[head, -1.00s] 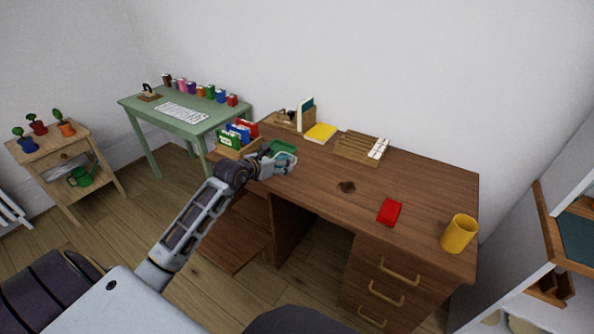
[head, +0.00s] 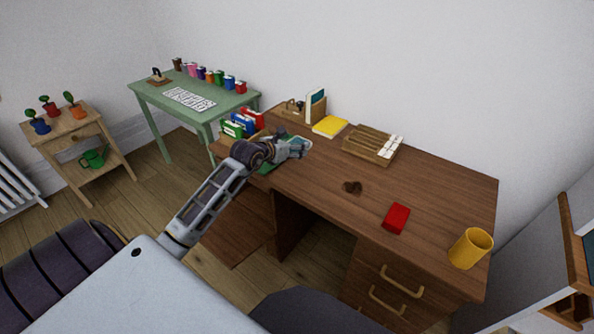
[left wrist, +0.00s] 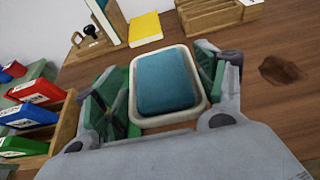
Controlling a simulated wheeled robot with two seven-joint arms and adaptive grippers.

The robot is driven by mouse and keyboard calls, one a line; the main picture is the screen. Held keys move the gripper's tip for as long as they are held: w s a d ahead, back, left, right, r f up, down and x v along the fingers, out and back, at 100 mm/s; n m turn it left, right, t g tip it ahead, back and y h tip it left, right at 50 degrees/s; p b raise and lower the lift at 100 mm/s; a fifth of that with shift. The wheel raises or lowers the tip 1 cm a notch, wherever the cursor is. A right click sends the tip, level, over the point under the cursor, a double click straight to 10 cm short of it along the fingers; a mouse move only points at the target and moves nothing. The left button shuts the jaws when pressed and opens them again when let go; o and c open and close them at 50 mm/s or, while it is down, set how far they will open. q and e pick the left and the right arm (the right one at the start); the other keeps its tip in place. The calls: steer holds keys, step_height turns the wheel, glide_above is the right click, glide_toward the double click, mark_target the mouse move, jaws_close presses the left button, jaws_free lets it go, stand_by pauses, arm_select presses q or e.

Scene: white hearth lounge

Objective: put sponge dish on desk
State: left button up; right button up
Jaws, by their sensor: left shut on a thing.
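The sponge dish (left wrist: 165,119) has a cream rim and holds a blue sponge (left wrist: 165,82). In the left wrist view it sits between the fingers of my left gripper (left wrist: 165,92), which is shut on it. In the head view my left gripper (head: 297,147) is over the back left part of the brown wooden desk (head: 440,195), and the dish is mostly hidden by the hand. I cannot tell whether the dish touches the desktop. My right gripper is not in view.
A file box (left wrist: 62,130) with coloured folders stands left of the gripper. A yellow notebook (head: 330,126) and a wooden organizer (head: 372,146) lie behind and to the right.

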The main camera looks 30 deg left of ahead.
arm_select(q)
step_height(320, 180, down, 6)
steer(key=shift+r+b, duration=0.1)
steer(key=shift+b, duration=0.25)
steer(key=shift+f, duration=0.2)
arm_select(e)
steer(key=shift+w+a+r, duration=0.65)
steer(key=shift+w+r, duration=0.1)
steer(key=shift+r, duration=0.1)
